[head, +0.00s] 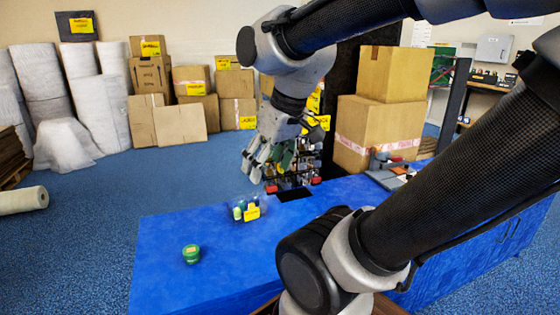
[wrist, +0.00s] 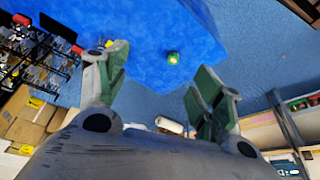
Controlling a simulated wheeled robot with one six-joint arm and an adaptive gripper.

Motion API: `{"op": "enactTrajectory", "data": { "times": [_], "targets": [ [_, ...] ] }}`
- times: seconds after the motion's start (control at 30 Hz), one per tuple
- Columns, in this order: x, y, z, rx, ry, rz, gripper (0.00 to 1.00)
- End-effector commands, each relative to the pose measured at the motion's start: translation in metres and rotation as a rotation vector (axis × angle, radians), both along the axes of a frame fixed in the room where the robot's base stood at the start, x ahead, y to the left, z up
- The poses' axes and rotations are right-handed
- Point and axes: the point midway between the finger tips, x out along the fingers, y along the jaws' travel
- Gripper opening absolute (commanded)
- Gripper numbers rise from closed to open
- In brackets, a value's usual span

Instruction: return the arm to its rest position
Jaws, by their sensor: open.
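My arm reaches in from the right in the head view, with my gripper (head: 268,160) hanging in the air above the back of the blue table (head: 165,260). In the wrist view my gripper (wrist: 158,88) shows its two green-and-grey fingers spread wide, with nothing between them. A round green item (head: 191,254) sits alone on the table's left part. It also shows in the wrist view (wrist: 173,57), beyond the fingertips and apart from them.
A small bin with a yellow label (head: 251,212) holds green items on the table. Stacked cartons (head: 377,130) and a tool rack stand at the back right. More cartons (head: 151,75) and white wrapped rolls (head: 41,85) line the far wall. The table's front left is mostly clear.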

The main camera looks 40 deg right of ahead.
Motion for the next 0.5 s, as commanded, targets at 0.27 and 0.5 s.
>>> {"op": "enactTrajectory", "data": {
  "times": [0.27,0.5],
  "targets": [
    [-0.024,-0.015,0.008,-0.023,-0.012,-0.109,0.67],
    [-0.023,-0.015,0.008,-0.022,-0.012,-0.106,0.67]
  ]
}}
